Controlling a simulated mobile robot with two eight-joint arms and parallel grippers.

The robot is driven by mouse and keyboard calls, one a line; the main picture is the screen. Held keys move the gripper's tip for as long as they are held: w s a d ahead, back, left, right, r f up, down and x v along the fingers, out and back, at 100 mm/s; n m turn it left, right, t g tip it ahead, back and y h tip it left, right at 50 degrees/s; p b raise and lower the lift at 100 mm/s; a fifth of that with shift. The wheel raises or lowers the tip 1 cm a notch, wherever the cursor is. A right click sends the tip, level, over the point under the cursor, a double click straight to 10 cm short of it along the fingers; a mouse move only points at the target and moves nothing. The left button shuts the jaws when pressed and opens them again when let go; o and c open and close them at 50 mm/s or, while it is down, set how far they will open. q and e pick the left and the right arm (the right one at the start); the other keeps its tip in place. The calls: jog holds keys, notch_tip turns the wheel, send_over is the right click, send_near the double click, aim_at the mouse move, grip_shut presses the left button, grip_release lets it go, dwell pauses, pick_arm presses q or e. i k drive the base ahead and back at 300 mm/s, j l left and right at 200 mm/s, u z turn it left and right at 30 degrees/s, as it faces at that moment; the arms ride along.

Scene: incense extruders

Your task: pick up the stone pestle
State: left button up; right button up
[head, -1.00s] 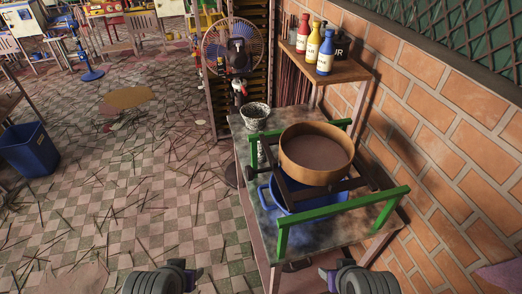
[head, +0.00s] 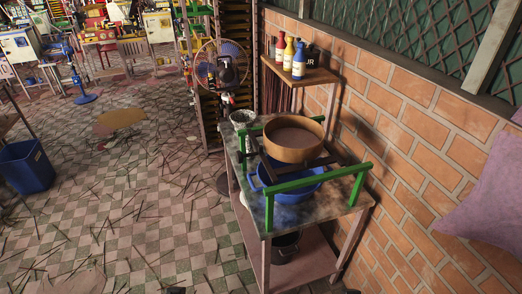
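I cannot make out a stone pestle for certain. A speckled black-and-white stone bowl (head: 243,118), which looks like a mortar, stands at the back left corner of the work table (head: 335,211). A small pale speckled patch shows below the bowl, partly hidden by the green frame, and I cannot tell what it is. Neither gripper is in view. Only small dark bits show at the bottom edge, and they are too cropped to identify.
A round wooden sieve (head: 294,148) rests on dark bars above a blue basin (head: 290,190), between green rails (head: 318,183). A shelf with bottles (head: 299,63) stands behind. A fan (head: 222,64) is at back left. A brick wall (head: 425,150) bounds the right. Sticks litter the left floor.

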aim_at(250, 148)
jog(key=z, duration=1.6)
jog(key=j+z, duration=0.7)
jog(key=k+j, duration=0.1)
jog(key=j, duration=0.35)
jog(key=k+j, duration=0.1)
jog(key=j, duration=0.3)
jog(key=k+j, duration=0.1)
jog(key=j, duration=0.35)
jog(key=k+j, duration=0.1)
jog(key=j, duration=0.35)
jog(key=k+j, duration=0.1)
jog(key=j, duration=0.3)
jog(key=i+j, duration=0.1)
jog(key=j, duration=0.8)
jog(key=i+j, duration=0.15)
jog(key=j, duration=0.3)
